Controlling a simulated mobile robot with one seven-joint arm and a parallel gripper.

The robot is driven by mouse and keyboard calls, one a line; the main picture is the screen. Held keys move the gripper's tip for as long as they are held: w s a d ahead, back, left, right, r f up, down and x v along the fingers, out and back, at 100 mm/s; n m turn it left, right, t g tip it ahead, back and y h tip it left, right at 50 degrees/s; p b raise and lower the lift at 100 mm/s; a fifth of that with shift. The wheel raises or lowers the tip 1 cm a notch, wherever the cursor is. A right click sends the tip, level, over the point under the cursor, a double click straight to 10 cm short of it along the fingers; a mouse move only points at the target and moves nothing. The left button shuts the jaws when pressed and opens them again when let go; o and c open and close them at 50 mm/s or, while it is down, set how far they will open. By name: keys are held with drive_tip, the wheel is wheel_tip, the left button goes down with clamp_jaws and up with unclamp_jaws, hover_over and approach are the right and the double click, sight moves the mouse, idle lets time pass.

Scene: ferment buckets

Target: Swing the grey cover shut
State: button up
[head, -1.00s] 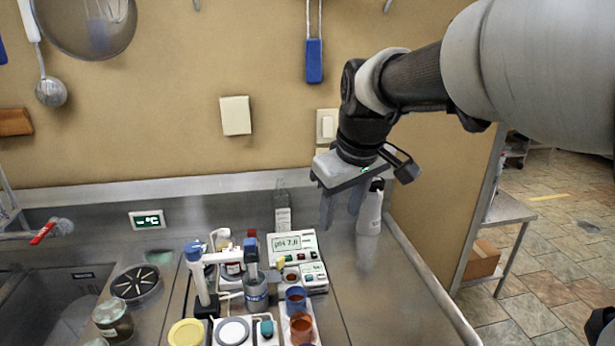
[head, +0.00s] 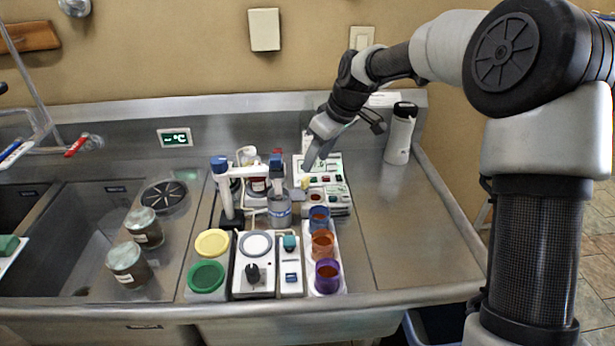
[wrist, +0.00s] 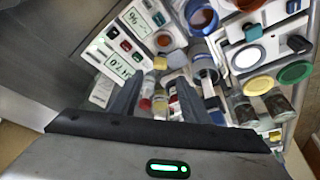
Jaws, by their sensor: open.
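I cannot pick out a grey cover for certain in either view. My gripper (head: 311,160) is open, reaching down over the back of the bench equipment beside the pH meter (head: 322,168). In the wrist view its two dark fingers stand apart with a gap between them (wrist: 157,90), and I see nothing held. The meter (wrist: 112,62) and its displays lie just past the fingers there. The gripper and forearm hide part of the meter in the head view.
Blue, orange (head: 322,243) and purple cups stand in a white rack at the front. Left of them are a white stirrer (head: 253,268), yellow (head: 212,243) and green lids, and two jars (head: 127,264). A white bottle (head: 400,135) stands at the back right. The right counter (head: 405,235) is clear.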

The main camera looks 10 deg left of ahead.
sight(306, 178)
drive_tip(key=x, duration=0.8)
drive_tip(key=shift+w+a+f, duration=0.1)
drive_tip(key=shift+f, duration=0.2)
clamp_jaws()
